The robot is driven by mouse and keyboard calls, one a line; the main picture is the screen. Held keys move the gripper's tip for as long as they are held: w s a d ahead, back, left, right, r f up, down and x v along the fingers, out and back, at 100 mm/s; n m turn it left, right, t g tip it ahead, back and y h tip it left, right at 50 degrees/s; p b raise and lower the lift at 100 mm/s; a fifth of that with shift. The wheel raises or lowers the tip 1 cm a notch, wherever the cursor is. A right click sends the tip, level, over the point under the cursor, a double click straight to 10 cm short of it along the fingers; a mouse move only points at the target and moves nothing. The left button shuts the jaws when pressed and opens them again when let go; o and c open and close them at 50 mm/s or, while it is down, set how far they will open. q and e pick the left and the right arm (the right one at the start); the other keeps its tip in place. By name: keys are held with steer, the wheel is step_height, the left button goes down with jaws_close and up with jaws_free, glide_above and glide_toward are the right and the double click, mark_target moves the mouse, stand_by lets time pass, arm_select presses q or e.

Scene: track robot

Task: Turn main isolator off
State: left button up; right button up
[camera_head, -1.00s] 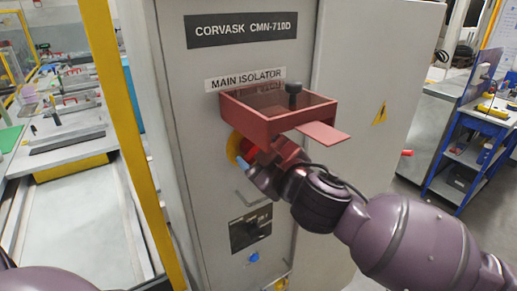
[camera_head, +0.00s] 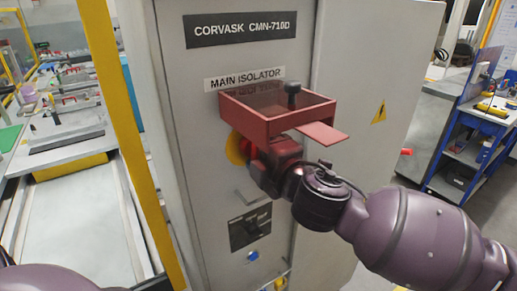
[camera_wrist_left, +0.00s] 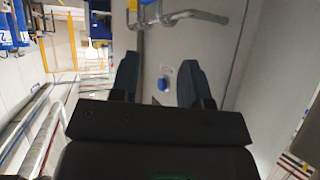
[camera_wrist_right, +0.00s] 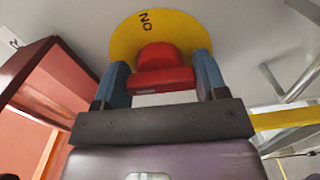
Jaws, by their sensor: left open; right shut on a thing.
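The main isolator is a red handle on a yellow disc (camera_head: 234,149) on the grey cabinet, below the "MAIN ISOLATOR" label (camera_head: 245,79). In the right wrist view the red handle (camera_wrist_right: 163,75) sits between the blue fingers of my right gripper (camera_wrist_right: 162,80), which is shut on it. The disc (camera_wrist_right: 122,42) carries the lettering "ON", seen upside down. In the head view my right gripper (camera_head: 258,160) partly hides the handle. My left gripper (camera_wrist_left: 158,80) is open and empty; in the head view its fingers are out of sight.
A black switch plate (camera_head: 250,229) and blue button (camera_head: 253,256) are below. A yellow post (camera_head: 128,130) stands left of the cabinet.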

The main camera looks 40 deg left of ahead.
steer(key=shift+n, duration=0.6)
steer(key=o, duration=0.6)
steer(key=shift+d, duration=0.1)
steer(key=b+v, duration=0.1)
steer(key=v, duration=0.9)
steer(key=shift+s+d+b, duration=0.1)
steer(key=shift+d+b, duration=0.2)
steer(key=shift+b, duration=0.1)
